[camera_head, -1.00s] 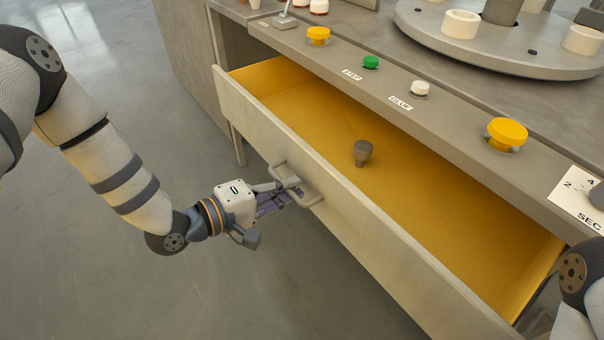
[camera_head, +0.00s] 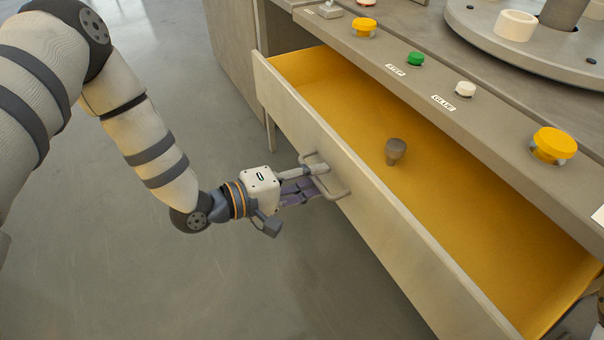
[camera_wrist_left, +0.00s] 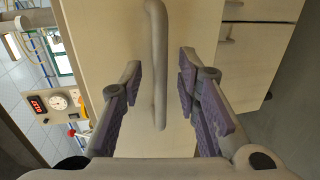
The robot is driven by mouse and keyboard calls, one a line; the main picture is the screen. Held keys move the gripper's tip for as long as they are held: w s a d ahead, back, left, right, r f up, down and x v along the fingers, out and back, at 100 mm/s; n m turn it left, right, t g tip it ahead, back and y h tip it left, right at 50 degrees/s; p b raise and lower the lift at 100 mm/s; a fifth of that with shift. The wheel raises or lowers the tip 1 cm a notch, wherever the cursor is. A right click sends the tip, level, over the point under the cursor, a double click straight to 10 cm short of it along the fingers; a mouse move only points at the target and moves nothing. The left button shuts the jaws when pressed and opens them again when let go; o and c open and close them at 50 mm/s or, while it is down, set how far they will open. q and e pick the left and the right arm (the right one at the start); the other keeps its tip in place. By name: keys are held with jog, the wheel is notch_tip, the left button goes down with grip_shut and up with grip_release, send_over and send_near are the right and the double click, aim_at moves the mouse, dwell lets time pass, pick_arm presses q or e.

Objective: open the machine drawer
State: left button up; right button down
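The machine drawer (camera_head: 382,222) stands wide open, with a pale front and a yellow inside. Its bar handle (camera_head: 337,192) is on the outer face of the front. My left gripper (camera_head: 315,180) is at this handle. In the left wrist view the handle (camera_wrist_left: 157,65) passes between the two purple-padded fingers (camera_wrist_left: 160,85), with a gap on each side, so the gripper is open around the bar and not clamped on it.
A small dark knob-shaped object (camera_head: 396,151) is inside the drawer. Above it, the machine panel carries a green button (camera_head: 415,59), a white button (camera_head: 465,89) and yellow buttons (camera_head: 553,145). A round turntable (camera_head: 500,45) sits behind. The floor (camera_head: 200,285) before the drawer is clear.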

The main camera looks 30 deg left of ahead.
pick_arm(q)
jog(key=v, duration=1.1)
jog(key=shift+s, duration=0.2)
jog(key=shift+a, duration=0.15)
